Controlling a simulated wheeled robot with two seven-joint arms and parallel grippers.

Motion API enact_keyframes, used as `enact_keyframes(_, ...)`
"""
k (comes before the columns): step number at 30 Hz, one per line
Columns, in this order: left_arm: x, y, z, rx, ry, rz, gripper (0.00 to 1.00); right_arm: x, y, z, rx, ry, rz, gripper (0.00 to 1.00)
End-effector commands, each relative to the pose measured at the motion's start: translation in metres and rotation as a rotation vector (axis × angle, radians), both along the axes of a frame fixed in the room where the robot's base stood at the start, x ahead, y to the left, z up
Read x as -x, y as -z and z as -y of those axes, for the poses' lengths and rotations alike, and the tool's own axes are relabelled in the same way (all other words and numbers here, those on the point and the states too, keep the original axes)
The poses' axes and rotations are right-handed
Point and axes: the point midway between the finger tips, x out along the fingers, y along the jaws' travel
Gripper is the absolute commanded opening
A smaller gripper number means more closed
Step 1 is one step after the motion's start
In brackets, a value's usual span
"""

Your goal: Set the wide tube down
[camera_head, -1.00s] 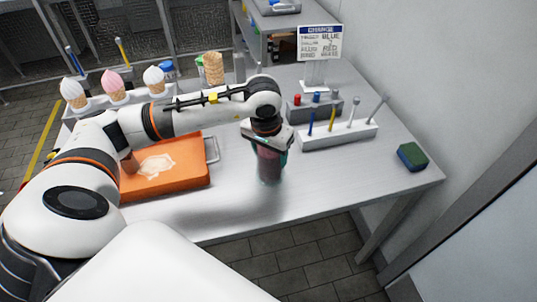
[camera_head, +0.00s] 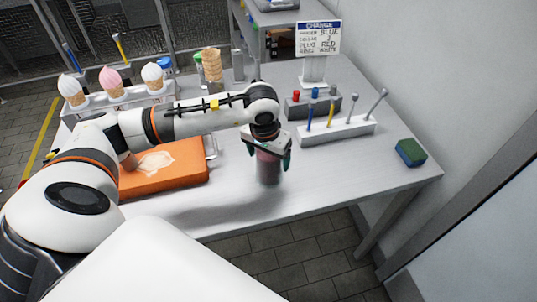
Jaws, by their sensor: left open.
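The wide tube (camera_head: 268,172) is a dark reddish, see-through cylinder standing upright on the metal table near its front edge, right of the orange board. My left gripper (camera_head: 268,160) comes down over it from above. Its green-tipped fingers are spread to either side of the tube's upper part. The gripper body hides the tube's top. My right gripper does not show.
An orange board (camera_head: 185,175) with a pale patch lies left of the tube. A white holder (camera_head: 340,133) with colored tools, a grey block (camera_head: 300,107) with pegs and a sign (camera_head: 318,38) stand behind right. A green-blue sponge (camera_head: 411,153) lies right. The table between is clear.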

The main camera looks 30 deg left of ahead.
Motion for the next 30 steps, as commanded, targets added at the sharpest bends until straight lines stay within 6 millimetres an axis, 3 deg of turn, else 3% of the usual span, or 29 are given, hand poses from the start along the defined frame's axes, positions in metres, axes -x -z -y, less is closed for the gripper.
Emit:
enact_keyframes(5,0.001,-0.018,0.000,0.001,0.000,0.006,0.84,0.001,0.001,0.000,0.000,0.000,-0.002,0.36)
enact_keyframes(18,0.014,-0.105,0.001,0.001,0.000,0.004,0.84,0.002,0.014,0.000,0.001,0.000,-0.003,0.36)
enact_keyframes(24,0.017,-0.120,0.002,0.001,0.000,0.002,0.84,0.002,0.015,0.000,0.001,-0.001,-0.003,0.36)
enact_keyframes(30,0.018,-0.121,0.002,0.001,0.000,0.000,0.84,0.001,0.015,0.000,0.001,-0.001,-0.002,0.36)
